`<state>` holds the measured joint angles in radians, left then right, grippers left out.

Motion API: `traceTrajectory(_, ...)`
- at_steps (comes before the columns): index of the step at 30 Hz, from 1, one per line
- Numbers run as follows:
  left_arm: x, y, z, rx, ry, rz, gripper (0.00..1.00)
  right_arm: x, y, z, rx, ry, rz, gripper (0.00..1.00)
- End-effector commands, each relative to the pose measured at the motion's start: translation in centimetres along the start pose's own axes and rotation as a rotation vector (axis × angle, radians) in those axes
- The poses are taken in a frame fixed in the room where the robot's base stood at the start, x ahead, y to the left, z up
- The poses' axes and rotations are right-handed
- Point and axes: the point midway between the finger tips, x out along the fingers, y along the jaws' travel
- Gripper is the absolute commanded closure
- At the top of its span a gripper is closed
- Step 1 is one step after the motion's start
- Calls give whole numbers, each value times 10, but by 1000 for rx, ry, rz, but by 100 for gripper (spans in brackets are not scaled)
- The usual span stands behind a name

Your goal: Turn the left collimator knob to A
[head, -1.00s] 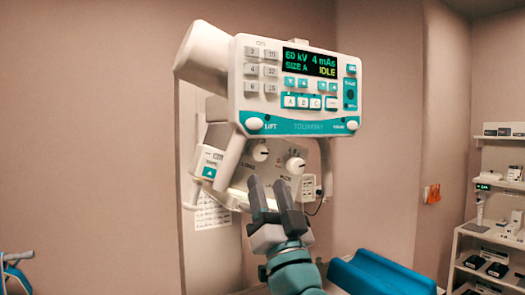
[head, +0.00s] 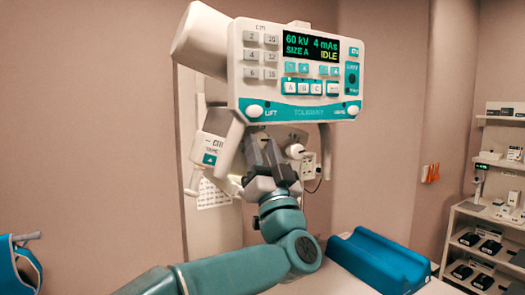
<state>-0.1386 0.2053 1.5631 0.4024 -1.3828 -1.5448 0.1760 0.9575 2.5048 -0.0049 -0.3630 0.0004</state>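The x-ray tube head carries a control panel (head: 295,72) whose screen reads 60 kV, 4 mAs, SIZE A, IDLE. Below it is the grey collimator housing, largely covered by my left gripper (head: 263,150). The gripper's two dark fingers point up, close together, in front of where the left knob sits. The left knob is hidden behind them, so its pointer and any contact cannot be seen. The right collimator knob (head: 296,150), white, shows just right of the fingers. I cannot tell whether the fingers are shut on anything. My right gripper is out of view.
White handles hang below the panel on both sides, close to my gripper. A blue cushion (head: 376,262) lies on a table at the lower right. Shelves (head: 480,235) with devices stand far right. A blue object (head: 18,265) is at the left edge.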

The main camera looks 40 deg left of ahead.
Motion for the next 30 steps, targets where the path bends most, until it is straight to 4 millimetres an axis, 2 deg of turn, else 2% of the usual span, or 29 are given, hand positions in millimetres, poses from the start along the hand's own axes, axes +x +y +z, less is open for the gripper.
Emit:
traceTrajectory(8, -2, 3, 2, -51, -4, -52, 92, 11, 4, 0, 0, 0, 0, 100)
traceTrajectory(16, -2, 7, 1, -185, -12, -185, 92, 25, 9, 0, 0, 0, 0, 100)
traceTrajectory(30, 2, 11, -3, -393, -26, -388, 92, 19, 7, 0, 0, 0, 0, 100)
